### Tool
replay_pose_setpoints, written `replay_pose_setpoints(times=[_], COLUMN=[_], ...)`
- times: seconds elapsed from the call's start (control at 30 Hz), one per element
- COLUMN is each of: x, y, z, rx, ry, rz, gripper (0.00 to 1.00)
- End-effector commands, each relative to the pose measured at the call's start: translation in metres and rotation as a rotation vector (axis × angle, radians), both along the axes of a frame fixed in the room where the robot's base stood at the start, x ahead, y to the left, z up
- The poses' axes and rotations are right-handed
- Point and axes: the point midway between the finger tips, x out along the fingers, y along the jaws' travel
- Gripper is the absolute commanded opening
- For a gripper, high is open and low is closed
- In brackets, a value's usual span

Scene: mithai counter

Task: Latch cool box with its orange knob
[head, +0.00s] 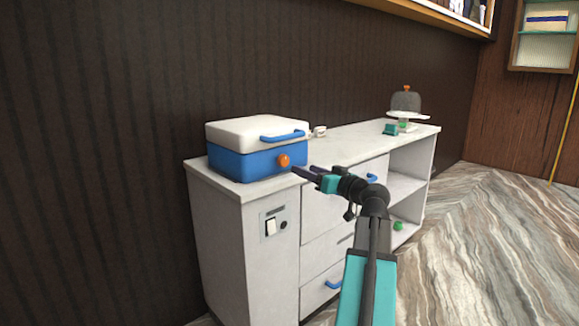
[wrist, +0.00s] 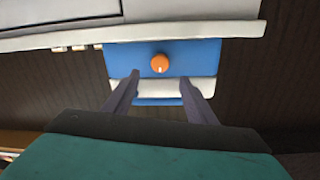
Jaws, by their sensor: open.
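The cool box (head: 242,165) has a blue body, a white lid and a blue handle (head: 283,136). It stands on the left end of the white counter with its lid down. Its round orange knob (head: 284,160) is on the blue front face, and it also shows in the wrist view (wrist: 160,63) with a small white mark on it. My gripper (head: 297,171) is just right of the knob in the head view. In the wrist view its two dark fingers (wrist: 158,82) are apart, pointing toward the box, with the knob beyond and between their tips. Nothing is between the fingers.
The white counter (head: 345,148) has drawers with blue handles and open shelves at right. Small white cups (head: 320,131) sit behind the box. A domed cake stand (head: 405,102) and a teal item (head: 390,129) are at the far end. The striped floor (head: 480,250) at right is clear.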

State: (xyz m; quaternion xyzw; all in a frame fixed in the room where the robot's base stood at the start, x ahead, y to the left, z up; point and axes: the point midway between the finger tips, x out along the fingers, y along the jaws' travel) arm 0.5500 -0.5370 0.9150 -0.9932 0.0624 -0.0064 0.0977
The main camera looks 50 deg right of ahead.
Motion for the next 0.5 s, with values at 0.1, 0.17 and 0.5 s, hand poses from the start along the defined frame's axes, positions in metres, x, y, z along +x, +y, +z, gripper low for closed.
replay_pose_setpoints(times=[0.1,0.17,0.5], x=[0.019,0.027,0.07], y=[-0.003,-0.004,-0.009], z=[-0.001,-0.001,-0.001], rx=[-0.001,-0.001,0.0], ry=[0.001,0.001,0.001], rz=[0.001,0.002,0.001], gripper=[0.51,0.51,0.51])
